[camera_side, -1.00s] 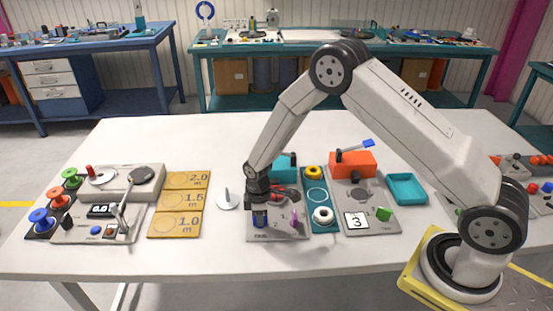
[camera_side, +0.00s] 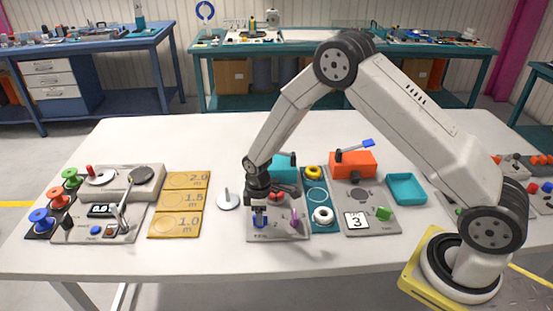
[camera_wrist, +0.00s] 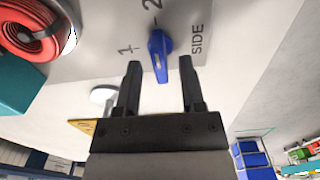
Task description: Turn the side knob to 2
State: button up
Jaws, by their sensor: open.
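The blue side knob (camera_wrist: 160,52) sits on a light grey panel, beside the printed word SIDE and the marks 1 and 2. In the side view the knob (camera_side: 260,222) is at the panel's front left, partly hidden by my fingers. My gripper (camera_wrist: 160,66) is open, with one finger to each side of the knob in the wrist view. I see no clear contact between fingers and knob. In the side view my gripper (camera_side: 260,209) points down at the knob. I cannot tell exactly which mark the knob points at.
A purple lever (camera_side: 294,217) stands right of the knob. A white disc with a spindle (camera_side: 228,202) stands left on open table.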

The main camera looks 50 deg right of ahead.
jog(key=shift+r, duration=2.75)
